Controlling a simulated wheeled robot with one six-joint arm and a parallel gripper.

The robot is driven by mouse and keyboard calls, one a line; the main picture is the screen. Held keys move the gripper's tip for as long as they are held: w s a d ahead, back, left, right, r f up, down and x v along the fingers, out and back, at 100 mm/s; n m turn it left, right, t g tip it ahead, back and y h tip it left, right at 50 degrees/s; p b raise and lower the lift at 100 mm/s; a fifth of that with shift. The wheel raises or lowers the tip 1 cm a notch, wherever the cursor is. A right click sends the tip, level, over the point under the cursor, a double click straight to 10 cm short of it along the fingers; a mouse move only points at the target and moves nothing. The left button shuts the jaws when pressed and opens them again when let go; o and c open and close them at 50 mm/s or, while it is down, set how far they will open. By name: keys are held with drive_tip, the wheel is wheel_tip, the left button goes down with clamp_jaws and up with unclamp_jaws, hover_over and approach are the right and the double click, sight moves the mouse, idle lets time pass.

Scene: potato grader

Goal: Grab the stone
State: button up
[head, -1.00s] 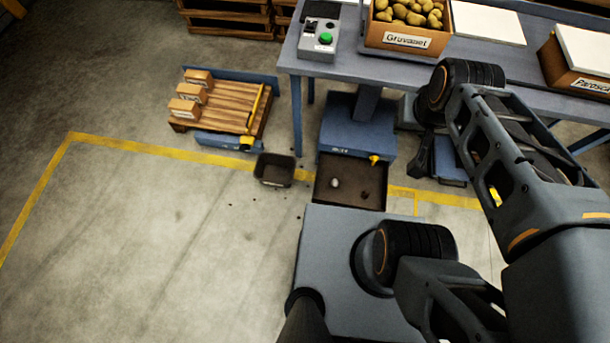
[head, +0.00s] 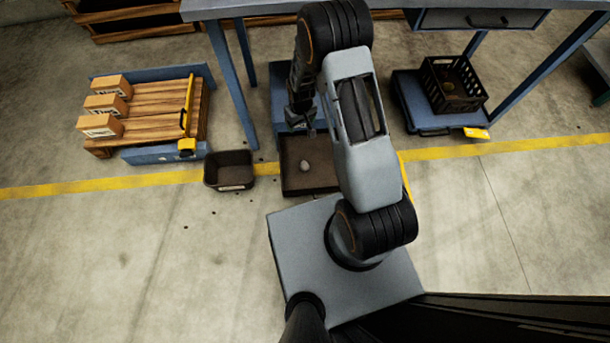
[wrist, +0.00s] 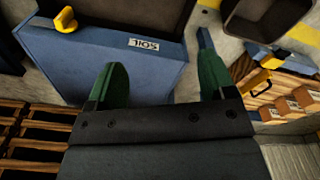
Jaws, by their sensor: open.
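The stone (head: 305,166) is a small, pale grey lump. In the head view it lies in the dark, shallow soil tray (head: 291,184) at the front of a blue unit. My gripper (head: 304,130) hangs behind the tray in that view, apart from the stone. In the wrist view my gripper (wrist: 162,72) shows two green fingers spread apart with nothing between them. The labelled blue housing (wrist: 135,62) lies beyond the fingers, with part of the dark tray (wrist: 110,12) at the top edge. The stone does not show in the wrist view.
A black bin (head: 230,184) stands left of the tray. A pallet (head: 165,129) with small boxes is further left. The blue bench (head: 225,8) spans the back. A black crate (head: 468,105) sits on a blue platform at right. Open floor lies at the front left.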

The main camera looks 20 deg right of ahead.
drive_tip(key=b, duration=0.8)
hover_over(304, 165)
drive_tip(key=shift+n+g, duration=0.3)
drive_tip(key=shift+g, duration=0.1)
drive_tip(key=f, duration=2.6)
drive_tip(key=shift+s+a, duration=0.25)
drive_tip(key=shift+s, duration=0.1)
drive_tip(key=shift+w+d+f+b, duration=0.15)
drive_tip(key=shift+f+b, duration=0.7)
drive_tip(key=shift+f, duration=0.75)
drive_tip(key=shift+w+d+f+b, duration=0.15)
drive_tip(key=shift+f+b, duration=0.65)
drive_tip(key=shift+f, duration=0.8)
drive_tip(key=shift+s+r, duration=0.1)
drive_tip(key=c, duration=1)
